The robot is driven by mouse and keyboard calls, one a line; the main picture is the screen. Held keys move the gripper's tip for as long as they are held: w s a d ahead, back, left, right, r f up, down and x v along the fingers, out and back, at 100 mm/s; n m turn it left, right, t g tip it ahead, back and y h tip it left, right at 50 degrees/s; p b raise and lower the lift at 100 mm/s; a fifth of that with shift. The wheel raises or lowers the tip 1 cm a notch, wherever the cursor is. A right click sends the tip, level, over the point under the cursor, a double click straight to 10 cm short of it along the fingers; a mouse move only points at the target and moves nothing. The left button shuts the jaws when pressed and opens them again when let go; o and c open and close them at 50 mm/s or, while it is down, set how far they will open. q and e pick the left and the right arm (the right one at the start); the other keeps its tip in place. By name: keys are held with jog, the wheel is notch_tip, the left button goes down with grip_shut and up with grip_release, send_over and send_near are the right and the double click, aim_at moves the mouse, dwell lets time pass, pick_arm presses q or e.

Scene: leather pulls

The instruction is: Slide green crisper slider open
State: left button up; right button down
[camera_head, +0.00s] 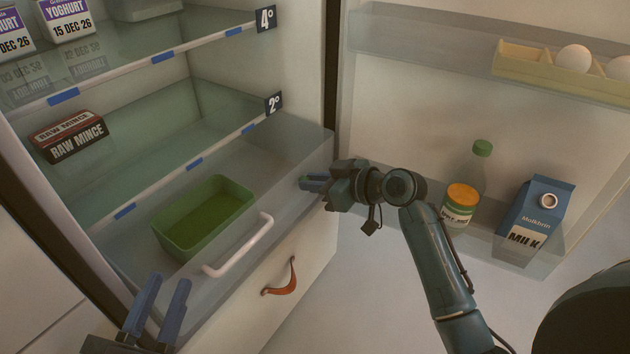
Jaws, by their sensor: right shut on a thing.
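A clear crisper drawer (185,310) sits at the bottom of the open fridge, with a white bar handle (240,252) on its front. My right gripper (304,183) is at the upper right end of the drawer front. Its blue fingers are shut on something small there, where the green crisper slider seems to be. The fingers cover it, so I cannot make out its colour or how far along it stands. My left gripper (167,277) is at the bottom left, in front of the drawer's left part. Its two blue fingers are apart and empty.
A green tub (172,238) is inside the drawer. A leather pull (283,282) hangs on the white front below. Raw mince (70,136) lies on the shelf above. The open door at right holds a jar (459,206), a bottle (481,160), milk (532,220) and eggs (573,58).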

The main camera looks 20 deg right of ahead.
dwell(0.3)
jog(key=w+d, duration=0.1)
jog(key=w+d+b, duration=0.1)
jog(key=d, duration=0.1)
jog(key=shift+w+d+f, duration=0.1)
jog(key=shift+w+d, duration=0.05)
jog(key=shift+w, duration=0.1)
jog(key=shift+w+d, duration=0.1)
jog(key=shift+d, duration=0.05)
jog(key=c, duration=1.4)
grip_release()
pick_arm(q)
jog(key=shift+d, duration=0.15)
pick_arm(e)
jog(key=shift+o, duration=0.2)
pick_arm(q)
jog(key=a+p, duration=0.1)
jog(key=p, duration=0.3)
jog(key=shift+f+m+y, duration=0.1)
jog(key=shift+m+y, duration=0.2)
jog(key=shift+y, duration=0.1)
pick_arm(e)
jog(key=v, duration=1.3)
jog(key=shift+d, duration=0.1)
